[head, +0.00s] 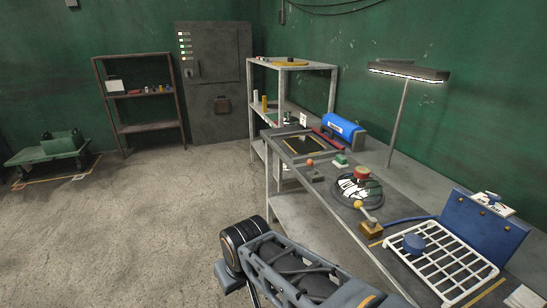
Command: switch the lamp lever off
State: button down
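The lamp (408,72) stands on a thin pole at the back of the bench, and a bright strip shows along its underside. Two levers show on the bench. One has an orange knob (310,162) on a small grey base near the front edge. The other has a yellow knob (358,205) on an arm that slants up and left from a brown block (371,229). I cannot tell which one belongs to the lamp. My arm crosses the bottom of the view, but my gripper does not show.
A white rack (470,268) holds a blue round piece.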

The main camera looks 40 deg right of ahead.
aim_at(310, 162)
jog(key=z, duration=0.15)
jog(key=i, duration=0.9)
jog(key=z, duration=0.2)
